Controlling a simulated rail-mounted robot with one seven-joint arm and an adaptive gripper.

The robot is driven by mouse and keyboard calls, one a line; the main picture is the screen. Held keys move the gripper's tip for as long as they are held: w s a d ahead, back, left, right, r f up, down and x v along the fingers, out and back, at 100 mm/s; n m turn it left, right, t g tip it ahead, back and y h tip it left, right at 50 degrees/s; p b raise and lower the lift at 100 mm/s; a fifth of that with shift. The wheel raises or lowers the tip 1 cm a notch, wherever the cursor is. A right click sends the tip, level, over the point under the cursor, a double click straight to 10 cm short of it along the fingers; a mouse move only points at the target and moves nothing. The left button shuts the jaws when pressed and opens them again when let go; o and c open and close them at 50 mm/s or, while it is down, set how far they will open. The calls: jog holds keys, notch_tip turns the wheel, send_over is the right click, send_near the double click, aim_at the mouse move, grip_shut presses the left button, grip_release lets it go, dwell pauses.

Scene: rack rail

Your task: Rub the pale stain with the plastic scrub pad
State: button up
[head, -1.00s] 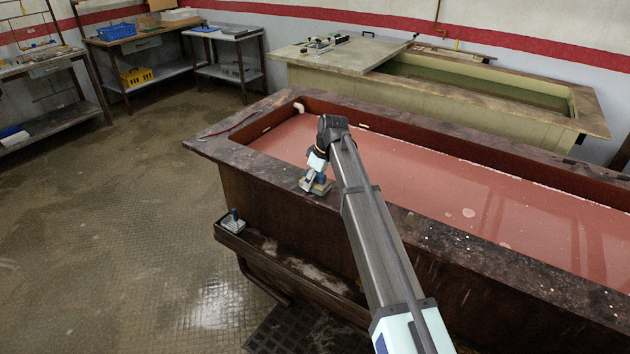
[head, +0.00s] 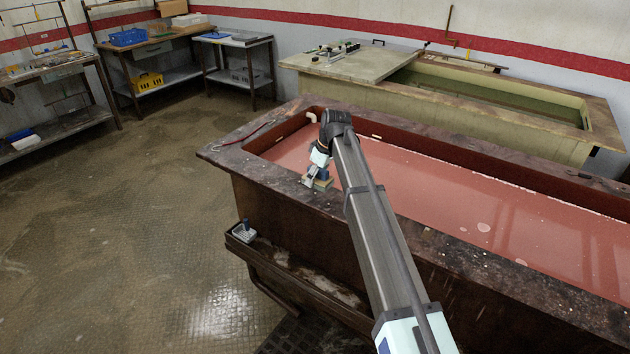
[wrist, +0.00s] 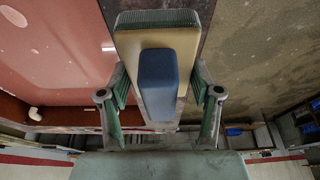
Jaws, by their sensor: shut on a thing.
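My gripper (head: 317,178) is low over the near rim of the red-filled tank (head: 222,148), close to its left end. It is shut on the scrub pad (wrist: 185,42), a tan block with a green ribbed edge and a blue grip (wrist: 157,85). The fingers (wrist: 160,92) stand on either side of the grip. In the head view the pad is at the rim; I cannot tell whether it touches. I cannot make out the pale stain for certain; the pad and gripper cover part of the rim.
A second pad-like tool with a grey-blue handle (head: 243,231) sits on the low ledge (head: 300,283) along the tank's front. A pale tank with a board on top (head: 365,62) stands behind. Work tables (head: 160,45) line the back left. The floor at left is clear.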

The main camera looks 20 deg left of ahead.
jog(key=shift+r+p, duration=0.65)
jog(key=shift+r, duration=1.2)
